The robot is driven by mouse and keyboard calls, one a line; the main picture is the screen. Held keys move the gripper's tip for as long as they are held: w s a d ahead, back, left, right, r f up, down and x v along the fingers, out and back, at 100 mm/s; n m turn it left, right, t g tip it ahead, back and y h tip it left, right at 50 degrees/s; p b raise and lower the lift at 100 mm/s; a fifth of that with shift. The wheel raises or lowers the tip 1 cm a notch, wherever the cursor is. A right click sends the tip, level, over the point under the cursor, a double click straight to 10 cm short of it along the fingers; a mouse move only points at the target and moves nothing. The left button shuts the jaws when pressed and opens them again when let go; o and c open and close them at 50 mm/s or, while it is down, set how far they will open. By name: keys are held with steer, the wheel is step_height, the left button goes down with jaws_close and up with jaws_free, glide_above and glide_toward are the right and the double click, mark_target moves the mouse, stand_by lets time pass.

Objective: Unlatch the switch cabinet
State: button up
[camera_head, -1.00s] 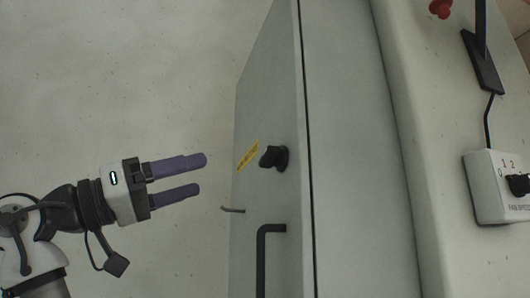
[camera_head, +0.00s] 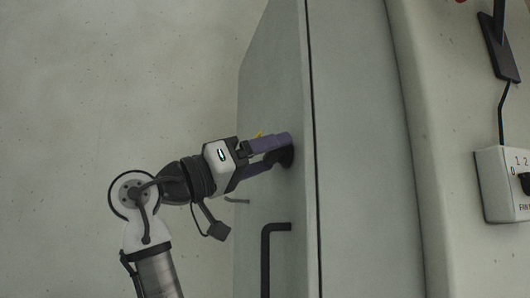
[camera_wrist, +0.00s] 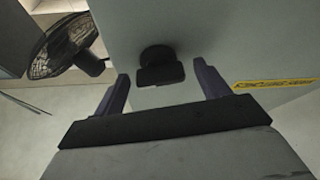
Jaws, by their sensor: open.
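The grey switch cabinet (camera_head: 272,195) stands in the middle of the head view. Its black latch knob (camera_head: 286,157) is on the door and is partly hidden behind my fingers. A black bent handle (camera_head: 265,255) is below it. My gripper (camera_head: 272,156) reaches the door from the left, its purple fingers open at the knob. In the wrist view the black knob (camera_wrist: 158,68) shows between and ahead of the two fingertips of my gripper (camera_wrist: 160,80), with space on both sides. I cannot tell whether a finger touches it.
A yellow label (camera_wrist: 275,84) is on the door beside the knob. A small hook (camera_head: 237,200) sticks out at the cabinet's left edge. A white switch box (camera_head: 503,184) is at the right. A fan (camera_wrist: 66,47) shows in the wrist view. Open space lies left of the cabinet.

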steer(key=c, duration=1)
steer(key=shift+w+r+m+g+h+p, duration=0.1)
steer(key=shift+m+g+h+p, duration=0.2)
steer(key=shift+m+g+p, duration=0.7)
steer(key=shift+m+b, duration=0.3)
steer(key=shift+m, duration=1.1)
steer(key=o, duration=1)
steer(key=shift+a, duration=0.1)
steer(key=b+v, duration=0.4)
steer(key=v, duration=0.9)
steer(key=shift+a+f+g+h, duration=0.3)
steer(key=shift+f, duration=0.1)
